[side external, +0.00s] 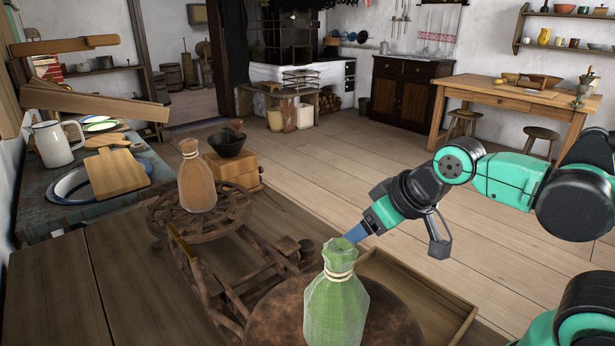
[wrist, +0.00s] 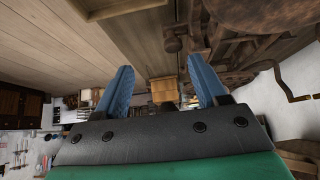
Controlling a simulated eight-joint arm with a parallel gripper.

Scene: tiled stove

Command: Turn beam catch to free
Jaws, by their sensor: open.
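I cannot make out the beam catch for certain. A dark wooden frame (side external: 205,285) with a spoked wheel (side external: 165,222) stands on the bench, and a brass-coloured strip (side external: 182,243) sits on it; whether that is the catch I cannot tell. My gripper (side external: 356,233) is just beyond the top of the green sack, which hides part of it; I cannot tell if they touch. In the wrist view its two blue fingers (wrist: 160,64) are apart with nothing between them. Dark wooden parts (wrist: 225,40) and a bent brass-coloured rod (wrist: 285,85) show beyond.
A tied green sack (side external: 336,300) stands on a round dark plate (side external: 395,325) in front, and a brown sack (side external: 196,178) stands on the wheel. A shallow wooden tray (side external: 425,295) lies right. A black bowl (side external: 229,145) sits on wooden boxes (side external: 235,170) behind. Floor beyond is open.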

